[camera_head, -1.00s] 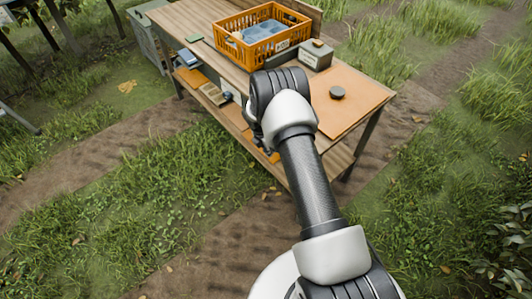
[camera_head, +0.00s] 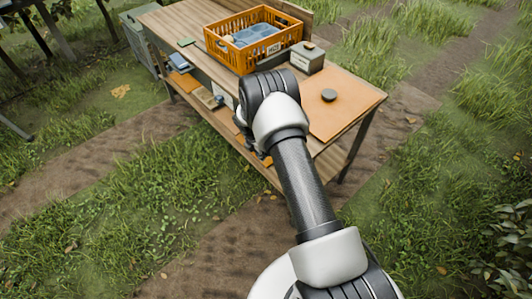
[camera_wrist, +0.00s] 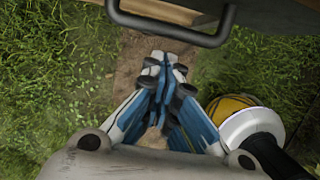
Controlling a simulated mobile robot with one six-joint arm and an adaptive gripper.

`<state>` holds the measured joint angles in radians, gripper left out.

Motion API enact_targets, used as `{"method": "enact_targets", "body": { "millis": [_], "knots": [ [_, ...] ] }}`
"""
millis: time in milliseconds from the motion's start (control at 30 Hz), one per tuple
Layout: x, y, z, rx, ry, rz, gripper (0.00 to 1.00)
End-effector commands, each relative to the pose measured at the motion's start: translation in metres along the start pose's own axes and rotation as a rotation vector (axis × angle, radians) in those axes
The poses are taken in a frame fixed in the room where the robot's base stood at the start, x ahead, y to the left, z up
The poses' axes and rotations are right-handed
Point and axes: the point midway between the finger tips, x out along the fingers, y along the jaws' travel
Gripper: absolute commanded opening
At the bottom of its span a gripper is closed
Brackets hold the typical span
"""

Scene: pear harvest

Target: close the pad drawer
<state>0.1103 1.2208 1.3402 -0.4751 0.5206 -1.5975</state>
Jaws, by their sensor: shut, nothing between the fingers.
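In the wrist view my gripper (camera_wrist: 163,68) points away with its blue fingers together and nothing between them. A dark bar handle (camera_wrist: 172,38) crosses the top of that view, just beyond and apart from the fingertips in the picture. It sits on a dark front edge, likely the pad drawer (camera_wrist: 268,15), most of which is out of frame. I cannot tell how far the drawer stands out. In the head view my arm hides the gripper and the handle beside the front of the wooden workbench (camera_head: 185,28).
On the bench stand an orange crate (camera_head: 240,57) with blue-grey contents, a grey box (camera_head: 307,59) and an orange mat (camera_head: 350,98) bearing a dark disc (camera_head: 328,95). Small items lie on the lower shelf (camera_head: 228,123). Grass and bare soil (camera_head: 150,135) lie open before the bench.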

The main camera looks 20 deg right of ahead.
Motion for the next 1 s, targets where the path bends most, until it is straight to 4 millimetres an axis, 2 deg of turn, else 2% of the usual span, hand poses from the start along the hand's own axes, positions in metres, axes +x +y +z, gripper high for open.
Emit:
{"method": "enact_targets", "body": {
  "millis": [100,200,300,500,633,900,967,1000],
  "knots": [
    [-0.003,0.005,-0.021,-0.002,0.001,0.0,0.0],
    [-0.036,0.005,-0.016,0.001,0.0,0.003,0.0],
    [-0.058,0.004,-0.017,0.0,0.0,0.001,0.0],
    [-0.089,0.004,-0.018,0.001,0.002,-0.001,0.0],
    [-0.098,0.003,-0.018,0.001,0.002,-0.001,0.0],
    [-0.102,0.004,-0.018,0.006,0.002,-0.001,0.0],
    [-0.111,0.004,-0.016,0.027,0.001,0.003,0.0],
    [-0.122,0.004,-0.013,0.052,0.0,0.009,0.0]
  ]
}}
